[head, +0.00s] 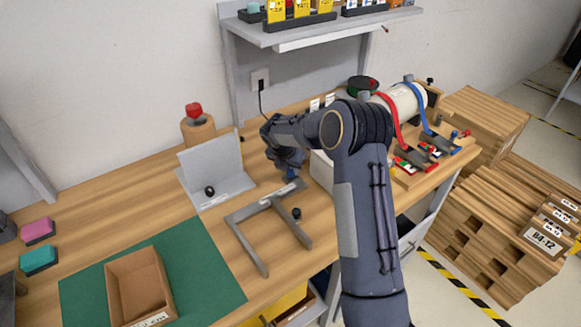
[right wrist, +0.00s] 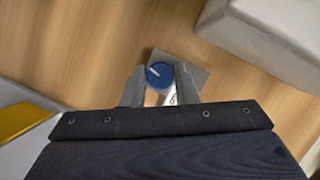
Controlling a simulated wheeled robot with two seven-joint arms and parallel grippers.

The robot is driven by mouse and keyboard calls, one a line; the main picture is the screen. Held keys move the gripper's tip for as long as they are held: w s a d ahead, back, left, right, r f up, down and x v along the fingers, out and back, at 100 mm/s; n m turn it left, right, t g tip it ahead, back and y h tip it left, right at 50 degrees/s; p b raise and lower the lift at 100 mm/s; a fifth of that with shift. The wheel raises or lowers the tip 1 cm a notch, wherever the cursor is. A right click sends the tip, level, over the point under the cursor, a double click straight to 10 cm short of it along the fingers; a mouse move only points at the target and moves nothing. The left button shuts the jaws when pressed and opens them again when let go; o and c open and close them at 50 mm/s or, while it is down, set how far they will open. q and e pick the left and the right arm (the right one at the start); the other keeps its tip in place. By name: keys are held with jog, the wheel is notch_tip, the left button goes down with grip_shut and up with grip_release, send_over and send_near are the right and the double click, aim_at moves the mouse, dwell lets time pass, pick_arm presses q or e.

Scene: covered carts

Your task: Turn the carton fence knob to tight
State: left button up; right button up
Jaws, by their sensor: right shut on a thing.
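The carton fence (head: 268,205) is a grey metal frame lying on the wooden bench in the head view. A blue knob (right wrist: 160,74) with a white pointer line sits on a grey plate (right wrist: 190,78) in the right wrist view. The knob also shows as a small blue spot in the head view (head: 290,174). My right gripper (right wrist: 160,82) is over the plate, with one finger on each side of the knob, shut on it. A label beside the knob is mostly hidden by a finger. My left gripper is not in view.
An open cardboard carton (head: 138,287) lies on a green mat (head: 205,262) at the front left. A grey bracket (head: 212,168) stands left of my right gripper. A white box (head: 322,170) is close on its right. A shelf (head: 320,25) hangs above the bench's back.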

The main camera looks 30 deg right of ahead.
jog(key=m+g, duration=0.1)
jog(key=m, duration=0.2)
jog(key=shift+w+m+h, duration=0.1)
jog(key=shift+m+h, duration=0.2)
jog(key=shift+h, duration=0.1)
jog(key=m+g+p, duration=0.1)
jog(key=m+g, duration=0.1)
jog(key=m, duration=0.3)
jog(key=shift+w, duration=0.15)
jog(key=m+g, duration=0.1)
jog(key=m, duration=0.2)
jog(key=m+g+p, duration=0.1)
jog(key=m, duration=0.2)
jog(key=shift+y, duration=0.4)
jog(key=m, duration=0.2)
jog(key=m+g+y+p, duration=0.1)
jog(key=m, duration=0.1)
jog(key=shift+w+d+m+y, duration=0.1)
jog(key=shift+m+y, duration=0.2)
jog(key=shift+g+p, duration=0.3)
jog(key=o, duration=1)
